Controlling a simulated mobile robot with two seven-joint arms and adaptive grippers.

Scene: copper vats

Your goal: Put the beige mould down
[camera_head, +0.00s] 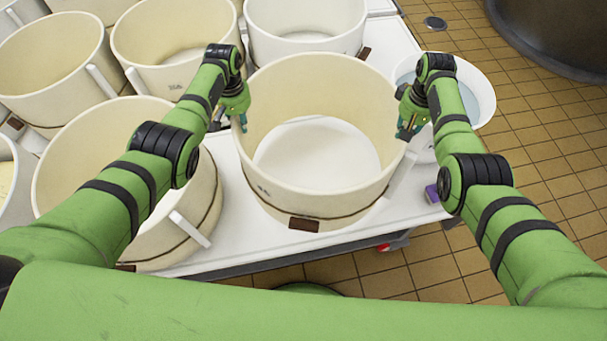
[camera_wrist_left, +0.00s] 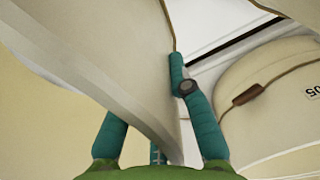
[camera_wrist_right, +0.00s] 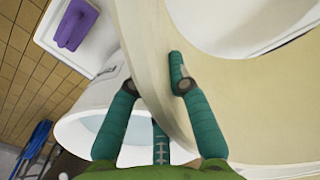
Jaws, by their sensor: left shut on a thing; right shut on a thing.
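The beige mould (camera_head: 275,110) is a large round open tub with a white inside bottom, a cord around it and a brown tag at the front. It is between my two arms over the white table (camera_head: 240,235). Whether its base touches the table I cannot tell. My left gripper (camera_head: 240,118) is shut on its left rim; the wall also shows between the fingers in the left wrist view (camera_wrist_left: 110,60). My right gripper (camera_head: 406,132) is shut on its right rim, and the wall crosses between the fingers in the right wrist view (camera_wrist_right: 150,70).
Other beige moulds (camera_head: 60,150) crowd the left and back of the table. A purple block (camera_head: 432,193) lies at the table's right edge. A dark vat (camera_head: 560,35) stands at the back right on the tiled floor.

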